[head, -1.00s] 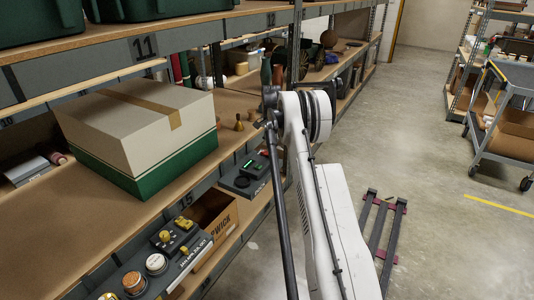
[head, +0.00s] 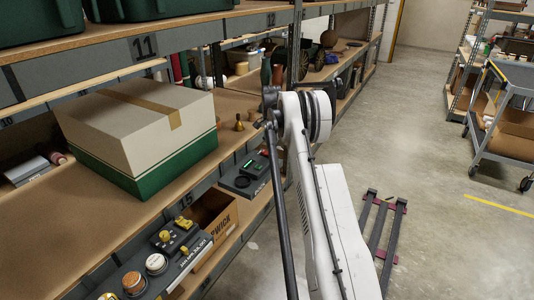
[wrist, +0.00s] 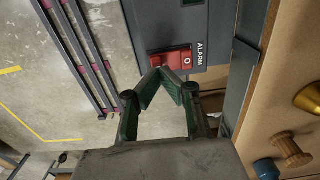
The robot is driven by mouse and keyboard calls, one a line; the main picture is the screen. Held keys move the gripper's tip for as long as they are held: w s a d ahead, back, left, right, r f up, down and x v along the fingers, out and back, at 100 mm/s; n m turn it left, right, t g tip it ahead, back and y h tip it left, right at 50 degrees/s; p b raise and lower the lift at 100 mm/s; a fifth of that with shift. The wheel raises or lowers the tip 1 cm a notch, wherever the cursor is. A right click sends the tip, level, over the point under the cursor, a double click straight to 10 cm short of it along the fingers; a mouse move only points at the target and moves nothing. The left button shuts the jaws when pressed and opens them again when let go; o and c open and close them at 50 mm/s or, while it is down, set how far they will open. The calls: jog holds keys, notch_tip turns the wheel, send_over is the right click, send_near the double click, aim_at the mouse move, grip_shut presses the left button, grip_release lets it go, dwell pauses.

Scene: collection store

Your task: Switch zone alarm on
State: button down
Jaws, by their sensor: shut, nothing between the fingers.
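The zone alarm panel is a dark grey box (wrist: 188,32) marked ALARM in the wrist view. Its red rocker switch (wrist: 172,60) shows a white 0 beside the label. Part of a green display shows at the panel's top edge. My gripper (wrist: 164,74) is shut and empty, its fingertips right at the near edge of the red switch. I cannot tell whether they touch it. In the head view a dark panel (head: 243,181) with a green display sits on the shelf front, left of my arm. My gripper is not distinguishable there.
A cream and green box (head: 140,130) stands on the shelf. In the wrist view, a brass piece (wrist: 309,97) and a wooden spool (wrist: 290,148) stand on the shelf to the right.

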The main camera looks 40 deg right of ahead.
jog(key=shift+f+b, duration=0.7)
jog(key=shift+f, duration=0.65)
dwell(0.7)
jog(key=shift+r+p, duration=1.4)
jog(key=shift+r, duration=2.15)
